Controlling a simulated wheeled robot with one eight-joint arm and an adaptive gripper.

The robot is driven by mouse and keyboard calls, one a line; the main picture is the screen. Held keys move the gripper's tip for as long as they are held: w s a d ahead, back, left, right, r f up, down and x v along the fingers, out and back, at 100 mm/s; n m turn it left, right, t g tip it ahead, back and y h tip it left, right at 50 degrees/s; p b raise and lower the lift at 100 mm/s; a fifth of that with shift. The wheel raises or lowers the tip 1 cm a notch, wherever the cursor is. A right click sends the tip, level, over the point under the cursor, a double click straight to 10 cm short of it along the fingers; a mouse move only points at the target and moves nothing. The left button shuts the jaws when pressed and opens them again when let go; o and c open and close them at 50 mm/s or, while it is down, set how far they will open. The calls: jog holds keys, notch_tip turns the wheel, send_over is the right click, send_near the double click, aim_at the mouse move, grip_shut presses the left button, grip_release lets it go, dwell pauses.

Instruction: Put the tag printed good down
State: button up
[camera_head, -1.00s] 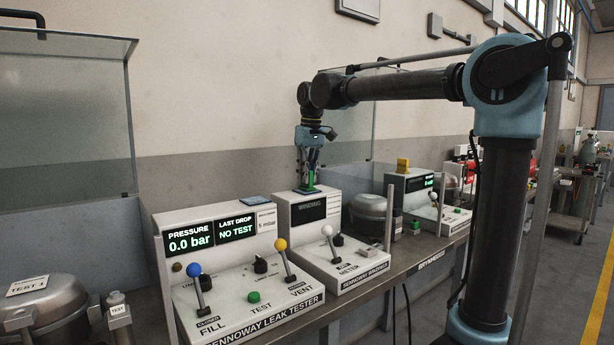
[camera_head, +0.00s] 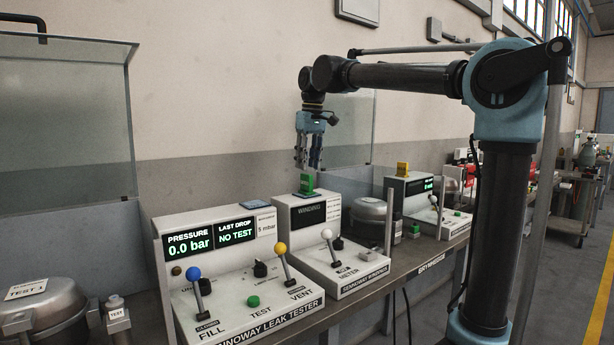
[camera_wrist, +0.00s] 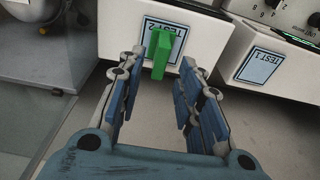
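A green tag (camera_head: 306,183) stands upright on a pad on top of the winding tester (camera_head: 309,209). No print on the tag is readable.
A leak tester (camera_head: 230,265) with levers and a pad marked TEST 1 (camera_wrist: 259,66) stands to the left. A clear panel (camera_head: 345,130) stands behind my gripper. Open air lies above the machines.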

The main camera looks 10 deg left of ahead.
notch_tip(320, 180, up, 6)
jog(key=shift+s+d+r, duration=0.25)
jog(key=shift+d, duration=0.1)
